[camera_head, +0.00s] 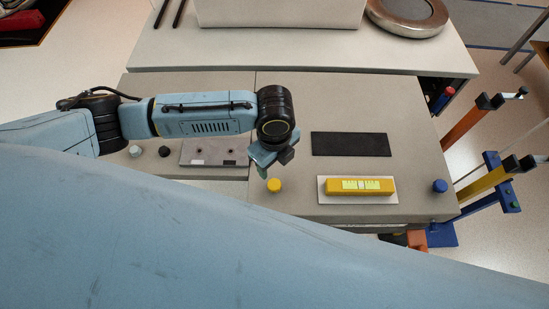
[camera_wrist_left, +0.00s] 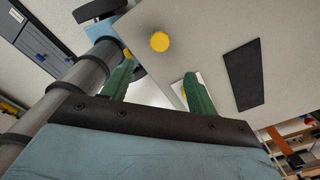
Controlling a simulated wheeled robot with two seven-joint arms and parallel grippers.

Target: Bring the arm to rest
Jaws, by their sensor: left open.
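My left arm comes in from the left over the grey table (camera_head: 390,105). Its gripper (camera_head: 262,165) hangs above the table, close to a yellow knob (camera_head: 274,185), and looks empty. In the left wrist view the two green fingers of this gripper (camera_wrist_left: 158,88) stand apart with nothing between them. The yellow knob (camera_wrist_left: 159,41) shows beyond the fingers there. My right gripper is not in view. A large blue surface, likely part of my own body, covers the bottom of the head view.
A yellow bar (camera_head: 360,186) lies on a white plate at the right. A dark mat (camera_head: 350,144) lies behind it, and a blue knob (camera_head: 439,186) stands near the right edge. A grey plate (camera_head: 212,152) lies under my arm. Coloured clamps (camera_head: 485,185) stand beyond the right edge.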

